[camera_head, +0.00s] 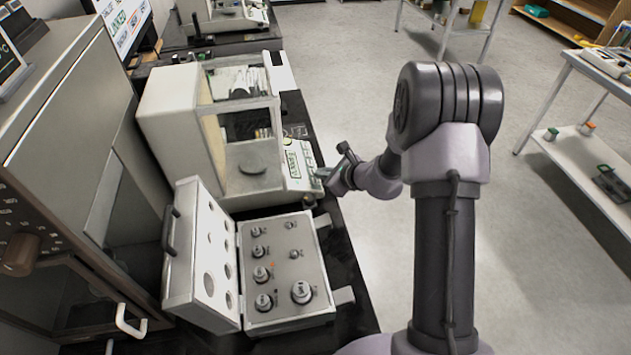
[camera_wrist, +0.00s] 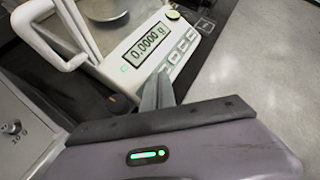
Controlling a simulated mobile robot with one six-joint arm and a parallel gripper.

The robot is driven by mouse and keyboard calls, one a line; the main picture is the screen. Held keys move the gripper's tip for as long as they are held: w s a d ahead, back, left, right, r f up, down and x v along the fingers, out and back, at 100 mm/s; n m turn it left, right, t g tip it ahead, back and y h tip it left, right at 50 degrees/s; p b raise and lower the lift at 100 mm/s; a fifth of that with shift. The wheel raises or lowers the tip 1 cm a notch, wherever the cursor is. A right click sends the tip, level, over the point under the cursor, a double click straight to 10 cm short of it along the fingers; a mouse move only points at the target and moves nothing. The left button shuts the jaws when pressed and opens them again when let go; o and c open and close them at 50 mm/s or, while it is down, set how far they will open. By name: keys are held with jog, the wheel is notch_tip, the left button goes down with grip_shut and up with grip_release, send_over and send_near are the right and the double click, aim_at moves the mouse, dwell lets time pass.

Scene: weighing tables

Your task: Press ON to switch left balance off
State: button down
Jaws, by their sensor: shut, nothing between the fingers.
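The balance (camera_head: 215,135) stands on the dark table, with a glass weighing chamber and a round pan. In the wrist view its front panel (camera_wrist: 152,47) has a lit green display (camera_wrist: 147,46) reading 0.0000 g and a column of white keys. A green light shows beside the display's lower left. My gripper (camera_wrist: 158,88) is shut and empty, its fingertips at the near end of the key row. In the head view my gripper (camera_head: 326,176) is at the panel's front right edge. I cannot tell whether the tips touch a key. The key labels are too small to read.
An open weight case (camera_head: 325,308) with several metal weights stands in front of the balance. A tall grey cabinet (camera_head: 60,110) is on the left. Another balance (camera_head: 222,18) stands farther back. The floor right of the table is clear up to white shelving (camera_head: 560,143).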

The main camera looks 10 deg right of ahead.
jog(key=shift+a+f+b, duration=0.15)
jog(key=shift+f+b, duration=0.3)
jog(key=shift+b, duration=0.05)
jog(key=shift+a+f+b, duration=0.1)
jog(key=shift+f+b, duration=0.2)
jog(key=shift+b, duration=0.2)
dwell(0.4)
dwell(0.4)
jog(key=shift+d+r+p, duration=0.25)
jog(key=shift+r+p, duration=0.25)
jog(key=shift+r, duration=0.3)
jog(key=shift+d+r+p, duration=0.3)
jog(key=shift+r+p, duration=0.3)
jog(key=shift+r, duration=0.15)
jog(key=shift+d+r+p, duration=0.3)
jog(key=shift+r+p, duration=0.3)
jog(key=shift+r, duration=0.2)
jog(key=shift+d+r+p, duration=0.3)
jog(key=shift+r+p, duration=0.3)
jog(key=shift+r, duration=0.15)
